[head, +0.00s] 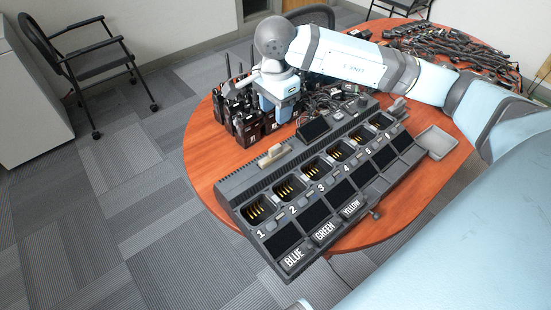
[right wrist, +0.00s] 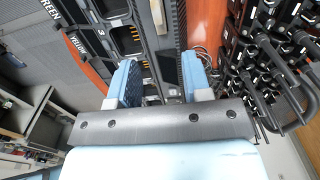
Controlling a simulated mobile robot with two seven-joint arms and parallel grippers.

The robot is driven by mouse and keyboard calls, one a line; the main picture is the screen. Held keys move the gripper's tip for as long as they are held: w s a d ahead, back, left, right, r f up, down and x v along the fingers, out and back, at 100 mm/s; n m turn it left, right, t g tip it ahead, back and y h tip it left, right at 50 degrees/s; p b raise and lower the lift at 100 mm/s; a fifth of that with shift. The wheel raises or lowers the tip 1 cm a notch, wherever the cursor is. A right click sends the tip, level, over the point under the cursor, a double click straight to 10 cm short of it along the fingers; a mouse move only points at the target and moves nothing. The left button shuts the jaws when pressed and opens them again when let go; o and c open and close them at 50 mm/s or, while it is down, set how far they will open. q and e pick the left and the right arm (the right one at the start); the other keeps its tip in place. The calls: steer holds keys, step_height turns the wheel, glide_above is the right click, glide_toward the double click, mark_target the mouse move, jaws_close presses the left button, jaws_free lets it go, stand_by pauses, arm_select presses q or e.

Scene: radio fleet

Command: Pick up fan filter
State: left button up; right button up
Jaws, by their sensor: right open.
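No part is clearly labelled as the fan filter. A small beige block (head: 274,155) sits on the ribbed back edge of the grey charging station (head: 232,187), behind the first slots. A second small grey piece (head: 398,107) sits at the far right end of that edge. I cannot tell which is the filter. My right gripper (head: 277,108) is over the back of the table, behind the charger and beside the radios. In the right wrist view it is open (right wrist: 160,82), with its blue fingers apart and the charger's ribbed edge visible beyond the gap. My left gripper is not in view.
Several black radios (head: 247,131) stand at the table's left, close to my right gripper. Cables and more radio gear (head: 450,47) lie at the back right. A grey tray (head: 437,141) sits on the right of the wooden table (head: 203,150).

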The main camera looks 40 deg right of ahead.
mark_target(275, 147)
steer(key=f, duration=1.2)
steer(key=shift+s+a+f, duration=0.2)
steer(key=shift+a+f, duration=0.1)
jaws_close()
